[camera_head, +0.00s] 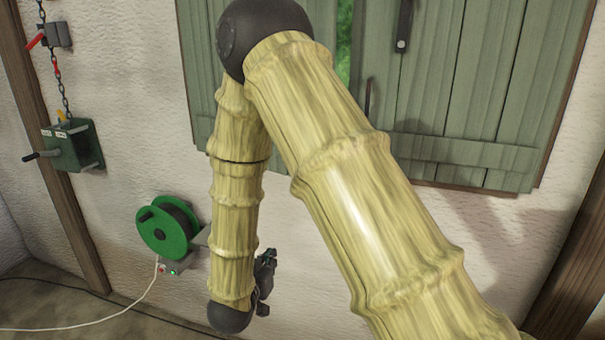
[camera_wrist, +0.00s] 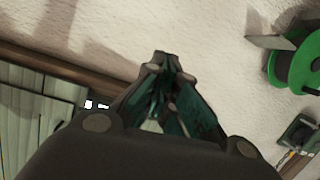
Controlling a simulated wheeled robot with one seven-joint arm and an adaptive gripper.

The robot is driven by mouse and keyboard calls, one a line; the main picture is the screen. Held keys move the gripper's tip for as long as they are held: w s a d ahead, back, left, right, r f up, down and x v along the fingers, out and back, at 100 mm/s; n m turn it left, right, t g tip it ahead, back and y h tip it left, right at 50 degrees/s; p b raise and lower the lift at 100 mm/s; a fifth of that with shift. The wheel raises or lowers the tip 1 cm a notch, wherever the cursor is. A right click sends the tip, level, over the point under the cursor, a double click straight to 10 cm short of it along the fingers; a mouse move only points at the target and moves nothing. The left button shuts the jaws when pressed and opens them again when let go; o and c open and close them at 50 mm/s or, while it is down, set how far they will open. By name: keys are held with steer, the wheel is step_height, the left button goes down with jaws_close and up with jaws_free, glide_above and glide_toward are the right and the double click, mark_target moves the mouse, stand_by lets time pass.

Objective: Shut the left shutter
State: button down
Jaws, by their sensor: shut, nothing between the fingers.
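The left shutter (camera_head: 199,60) is a green plank panel at the top of the head view. My arm covers much of it. A narrow strip of bright foliage shows between it and the right shutter (camera_head: 445,85), so a gap stands open there. My gripper (camera_head: 265,282) hangs low beside the wall, below the window and apart from the shutters. In the wrist view my gripper (camera_wrist: 167,72) has its fingers together with nothing between them. Green planks show at lower left there; I cannot tell which shutter they belong to.
A dark latch bar (camera_head: 403,28) and a thin handle (camera_head: 368,97) are near the gap. A green cable reel (camera_head: 162,230) is on the wall left of my gripper. A green crank box (camera_head: 75,146) with a chain hangs farther left. A wooden post (camera_head: 575,275) stands at right.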

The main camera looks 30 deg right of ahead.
step_height(320, 180, up, 19)
steer(key=m+g+h+p, duration=0.2)
steer(key=m+h, duration=0.3)
steer(key=s+p+x, duration=0.1)
steer(key=p+x, duration=0.5)
steer(key=x, duration=0.8)
steer(key=shift+d+p, duration=0.35)
steer(key=shift+d, duration=0.05)
